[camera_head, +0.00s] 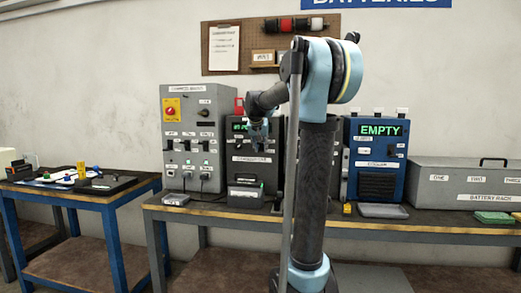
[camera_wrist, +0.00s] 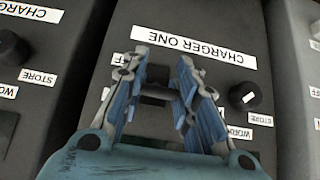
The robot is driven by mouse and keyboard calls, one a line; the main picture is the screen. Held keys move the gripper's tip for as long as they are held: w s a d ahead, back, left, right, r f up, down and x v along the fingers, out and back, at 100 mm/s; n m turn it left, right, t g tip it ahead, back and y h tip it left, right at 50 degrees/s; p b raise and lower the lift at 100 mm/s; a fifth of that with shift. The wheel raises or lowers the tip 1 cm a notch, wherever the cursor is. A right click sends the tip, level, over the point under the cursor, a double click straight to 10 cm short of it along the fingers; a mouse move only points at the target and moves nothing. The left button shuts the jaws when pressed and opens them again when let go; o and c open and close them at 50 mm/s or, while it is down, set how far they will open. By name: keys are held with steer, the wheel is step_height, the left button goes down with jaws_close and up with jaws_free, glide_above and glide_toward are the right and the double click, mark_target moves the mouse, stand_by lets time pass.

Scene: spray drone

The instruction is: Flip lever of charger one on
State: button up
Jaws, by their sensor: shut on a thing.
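Charger one is a dark panel with a white, upside-down "CHARGER ONE" label (camera_wrist: 194,46) in the wrist view. My gripper (camera_wrist: 158,78) is in front of the panel just below that label, its two blue-grey fingers closed on a small dark lever (camera_wrist: 156,97). The fingers hide much of the lever, so its on or off position cannot be told. A black knob (camera_wrist: 245,97) sits beside the right finger, by a partly hidden label. In the head view my gripper (camera_head: 258,137) is in front of a dark unit (camera_head: 240,172) and appears small.
A grey cabinet (camera_head: 172,110) with switches stands left of the dark unit. A blue "EMPTY" unit (camera_head: 378,160) and a battery rack (camera_head: 450,180) stand to the right. The bench (camera_head: 400,226) runs below them. Neighbouring panels with knobs (camera_wrist: 12,47) flank charger one.

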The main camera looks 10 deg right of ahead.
steer(key=shift+w+r, duration=0.1)
stand_by(0.3)
steer(key=o, duration=1.1)
steer(key=v, duration=1.2)
steer(key=shift+w, duration=0.1)
steer(key=shift+d, duration=0.1)
